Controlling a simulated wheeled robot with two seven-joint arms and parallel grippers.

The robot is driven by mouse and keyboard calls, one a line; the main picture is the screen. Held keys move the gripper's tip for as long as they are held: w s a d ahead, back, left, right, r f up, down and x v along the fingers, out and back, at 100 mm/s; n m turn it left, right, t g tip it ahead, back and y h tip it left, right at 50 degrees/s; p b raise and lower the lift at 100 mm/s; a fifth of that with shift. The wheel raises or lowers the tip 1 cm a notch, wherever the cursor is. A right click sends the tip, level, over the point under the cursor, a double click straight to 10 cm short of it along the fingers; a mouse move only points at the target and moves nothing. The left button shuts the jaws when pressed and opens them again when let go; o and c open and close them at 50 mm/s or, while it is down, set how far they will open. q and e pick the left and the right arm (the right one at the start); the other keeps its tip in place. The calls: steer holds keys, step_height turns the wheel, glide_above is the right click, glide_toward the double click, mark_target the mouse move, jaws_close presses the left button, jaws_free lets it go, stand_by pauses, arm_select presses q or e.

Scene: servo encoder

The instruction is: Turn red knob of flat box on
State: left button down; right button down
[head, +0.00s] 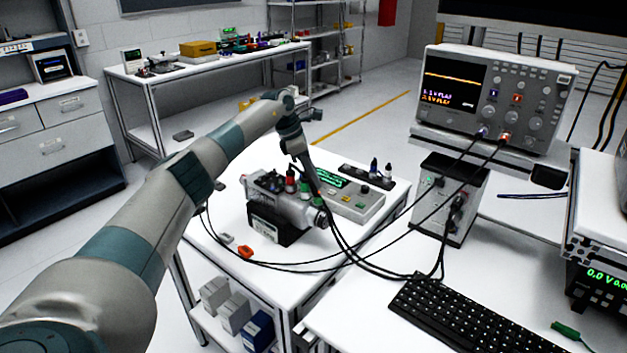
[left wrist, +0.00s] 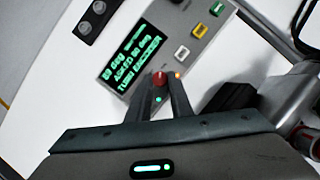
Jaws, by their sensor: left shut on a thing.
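The flat box (head: 362,208) is a grey panel lying on the white table behind the motor. Its green-lit display shows in the left wrist view (left wrist: 127,52) with lines that seem to include "ASKED 90 deg" and "TURN ENCODER". The red knob (left wrist: 159,78) sits beside the display's lower corner, between my left fingertips. My left gripper (head: 315,184) reaches down over the box's left end and is shut on the red knob; its fingers also show in the left wrist view (left wrist: 159,86). In the head view the knob is hidden. My right gripper is in neither view.
A silver motor (head: 290,208) on a black stand is close in front of the box, with black cables running right. An orange connector (head: 245,252) lies on the table (head: 215,215). A black strip with knobs (head: 367,176) lies behind the box. An oscilloscope (head: 490,100) and keyboard (head: 455,315) are to the right.

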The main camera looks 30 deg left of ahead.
arm_select(q)
steer(key=shift+m, duration=0.4)
steer(key=c, duration=1.6)
jaws_free()
steer(key=shift+a+r, duration=0.1)
steer(key=shift+r, duration=0.05)
